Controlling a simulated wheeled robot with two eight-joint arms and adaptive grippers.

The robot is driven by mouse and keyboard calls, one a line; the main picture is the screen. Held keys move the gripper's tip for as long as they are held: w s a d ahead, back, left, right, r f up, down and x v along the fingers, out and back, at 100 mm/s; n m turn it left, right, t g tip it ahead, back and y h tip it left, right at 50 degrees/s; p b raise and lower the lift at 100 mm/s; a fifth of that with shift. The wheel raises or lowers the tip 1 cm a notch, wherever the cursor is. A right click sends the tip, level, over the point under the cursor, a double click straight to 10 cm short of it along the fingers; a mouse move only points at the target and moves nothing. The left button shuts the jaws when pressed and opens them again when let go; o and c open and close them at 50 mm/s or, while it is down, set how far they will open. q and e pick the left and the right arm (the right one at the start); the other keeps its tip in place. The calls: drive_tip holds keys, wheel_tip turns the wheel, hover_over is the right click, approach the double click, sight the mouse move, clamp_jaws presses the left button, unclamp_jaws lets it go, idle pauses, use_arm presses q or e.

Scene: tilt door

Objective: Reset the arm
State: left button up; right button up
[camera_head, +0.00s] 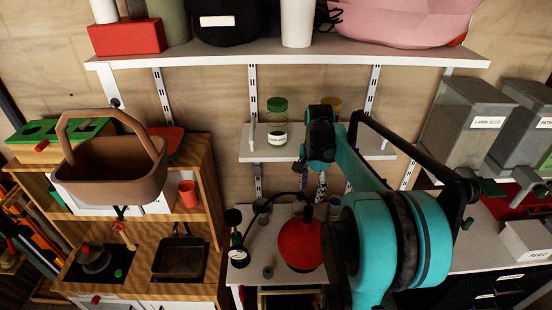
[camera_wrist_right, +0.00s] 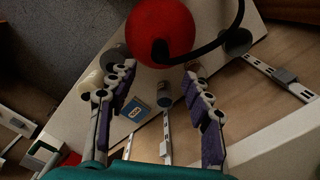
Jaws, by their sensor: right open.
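My right arm, teal and black, reaches up in front of the shelves in the head view. My right gripper (camera_head: 312,186) is partly hidden behind the arm, below the small middle shelf. In the right wrist view its two purple-padded fingers (camera_wrist_right: 160,82) are spread apart with nothing between them. Beyond them is a round red object (camera_wrist_right: 162,30) with a black hose. It also shows in the head view (camera_head: 300,244), on the white lower bench. My left gripper is not in view.
The small middle shelf (camera_head: 354,146) holds a green-lidded jar (camera_head: 277,122). A long upper shelf (camera_head: 270,52) spans the top. A brown basket (camera_head: 110,172) is at the left, above a wooden play kitchen. Grey bins (camera_head: 468,118) stand at the right. A small blue box (camera_wrist_right: 134,109) lies near the fingers in the wrist view.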

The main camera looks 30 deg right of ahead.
drive_tip(key=shift+a, duration=0.4)
drive_tip(key=s+a+f+n+t+b, duration=0.2)
drive_tip(key=s+a+n, duration=0.1)
drive_tip(key=a+n, duration=0.3)
drive_tip(key=s+a+f+n+t+b, duration=0.2)
drive_tip(key=a+n, duration=0.3)
drive_tip(key=a, duration=0.6)
drive_tip(key=s+a+f+n+t+b, duration=0.2)
drive_tip(key=s+a+f+n+t, duration=0.1)
drive_tip(key=a, duration=0.5)
drive_tip(key=s+f+n, duration=0.1)
drive_tip(key=s+n, duration=0.1)
drive_tip(key=n, duration=0.1)
drive_tip(key=shift+a+f+n, duration=0.15)
drive_tip(key=shift+a+n, duration=0.15)
drive_tip(key=shift+a, duration=0.05)
